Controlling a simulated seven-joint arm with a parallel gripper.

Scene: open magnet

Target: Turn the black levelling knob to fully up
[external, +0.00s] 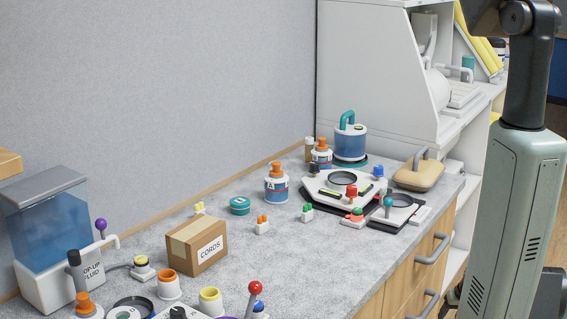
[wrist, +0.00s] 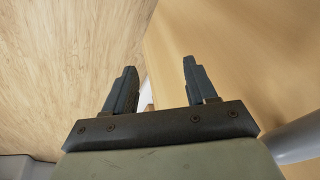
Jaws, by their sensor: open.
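My gripper (wrist: 159,66) shows in the wrist view with its two dark fingers apart and nothing between them. It points at pale wooden surfaces and is away from any knob. In the external view the gripper is out of frame. A levelling plate (external: 318,189), white with a round dark ring, stands on the far part of the counter with small coloured knobs around it. A dark knob (external: 178,312) is partly cut off at the bottom edge.
White shelving stands behind.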

